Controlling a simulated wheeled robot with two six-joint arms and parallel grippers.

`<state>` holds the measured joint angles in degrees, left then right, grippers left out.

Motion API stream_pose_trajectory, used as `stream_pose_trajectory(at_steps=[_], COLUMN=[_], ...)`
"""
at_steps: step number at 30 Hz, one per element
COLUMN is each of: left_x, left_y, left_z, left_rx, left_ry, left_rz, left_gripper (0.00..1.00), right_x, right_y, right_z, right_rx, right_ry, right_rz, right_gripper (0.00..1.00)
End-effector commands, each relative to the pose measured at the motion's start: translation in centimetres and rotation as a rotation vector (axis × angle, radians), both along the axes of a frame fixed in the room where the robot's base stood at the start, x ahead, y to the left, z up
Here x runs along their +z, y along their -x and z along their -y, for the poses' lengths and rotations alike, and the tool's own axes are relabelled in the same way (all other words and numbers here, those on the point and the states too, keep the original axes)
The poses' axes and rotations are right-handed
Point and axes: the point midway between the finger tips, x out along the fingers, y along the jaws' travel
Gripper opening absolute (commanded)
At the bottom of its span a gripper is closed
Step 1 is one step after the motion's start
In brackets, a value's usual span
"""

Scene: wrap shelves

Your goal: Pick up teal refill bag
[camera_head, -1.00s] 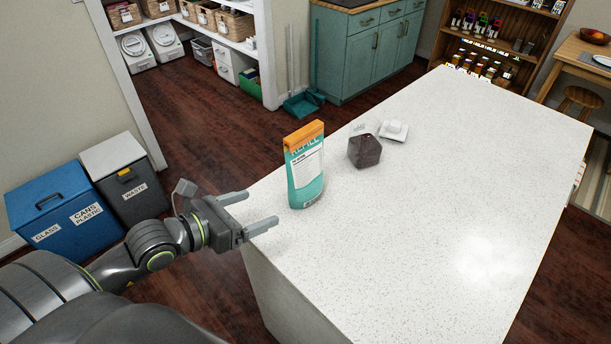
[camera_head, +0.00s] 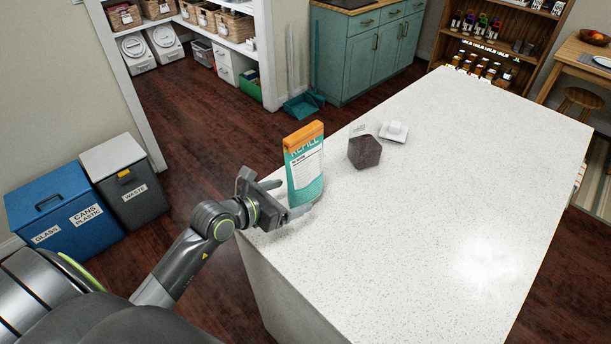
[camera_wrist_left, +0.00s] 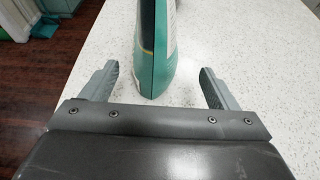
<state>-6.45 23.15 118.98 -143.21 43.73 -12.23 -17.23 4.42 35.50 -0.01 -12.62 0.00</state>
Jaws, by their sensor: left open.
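The teal refill bag (camera_head: 305,166) with an orange top and white label stands upright on the white countertop, near its left edge. My left gripper (camera_head: 290,196) is open at counter height, with its fingers at the bag's lower part. In the left wrist view, the bag's teal lower edge (camera_wrist_left: 154,60) stands between the two open fingers (camera_wrist_left: 160,85), with a gap on each side. The bag's top is out of the wrist view. My right gripper is not in view.
The white countertop (camera_head: 420,200) is mostly clear. Behind the bag are a dark container (camera_head: 365,152) and a small white item (camera_head: 394,131). Blue (camera_head: 65,208) and grey (camera_head: 128,182) bins stand on the floor at left.

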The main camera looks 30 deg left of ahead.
Motion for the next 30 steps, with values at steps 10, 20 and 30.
stream_pose_trajectory(at_steps=[10, 20, 30], left_x=[-0.5, -1.8, -1.8], left_y=[-2.8, -5.3, -5.3], left_z=[0.4, 1.1, 1.1], left_rx=[0.001, 0.001, 0.001], left_ry=[0.002, 0.0, -0.001], left_rz=[0.0, 0.0, 0.0], left_gripper=[0.82, 0.82, 0.66], right_x=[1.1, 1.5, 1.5], right_y=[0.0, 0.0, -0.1], right_z=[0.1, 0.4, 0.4], right_rx=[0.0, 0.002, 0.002], right_ry=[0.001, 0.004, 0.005], right_rz=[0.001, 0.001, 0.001], right_gripper=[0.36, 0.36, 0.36])
